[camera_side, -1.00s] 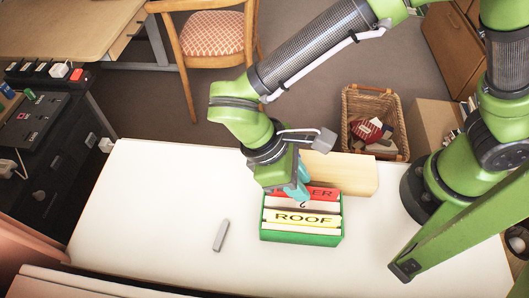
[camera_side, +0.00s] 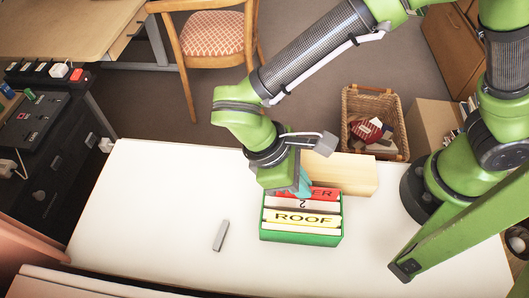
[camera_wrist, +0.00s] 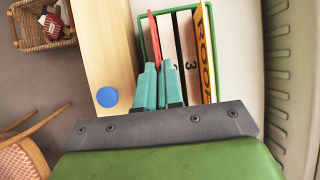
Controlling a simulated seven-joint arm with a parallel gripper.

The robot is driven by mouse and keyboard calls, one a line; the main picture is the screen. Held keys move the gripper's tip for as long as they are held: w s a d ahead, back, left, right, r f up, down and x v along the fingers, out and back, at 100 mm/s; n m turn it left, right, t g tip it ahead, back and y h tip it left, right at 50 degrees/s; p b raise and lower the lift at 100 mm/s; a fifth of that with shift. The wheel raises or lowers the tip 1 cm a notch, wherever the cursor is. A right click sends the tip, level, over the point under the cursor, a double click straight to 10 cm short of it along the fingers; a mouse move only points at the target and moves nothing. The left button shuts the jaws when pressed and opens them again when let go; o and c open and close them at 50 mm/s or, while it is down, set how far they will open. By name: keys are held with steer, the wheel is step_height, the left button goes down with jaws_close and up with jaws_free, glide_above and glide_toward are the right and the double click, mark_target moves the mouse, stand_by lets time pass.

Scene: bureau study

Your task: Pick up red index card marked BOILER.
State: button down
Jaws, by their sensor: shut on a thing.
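The red card (camera_side: 323,193) stands upright in a green box (camera_side: 300,240) at its back end. Only the letters "ER" show in the side view, as my gripper (camera_side: 303,185) covers the rest. In the wrist view the red card (camera_wrist: 154,36) runs down between the teal fingers of my gripper (camera_wrist: 158,72), which are shut on its upper edge. White cards stand in front of it, then a yellow card (camera_side: 302,218) marked ROOF. The red card still sits within the box.
A pale wooden block (camera_side: 345,174) stands just behind the box, with a blue disc (camera_wrist: 107,97) on it. A grey bar (camera_side: 221,235) lies to the left on the white table (camera_side: 150,220). The table's left side is clear.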

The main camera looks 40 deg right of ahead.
steer(key=shift+r, duration=0.15)
steer(key=shift+r, duration=2.85)
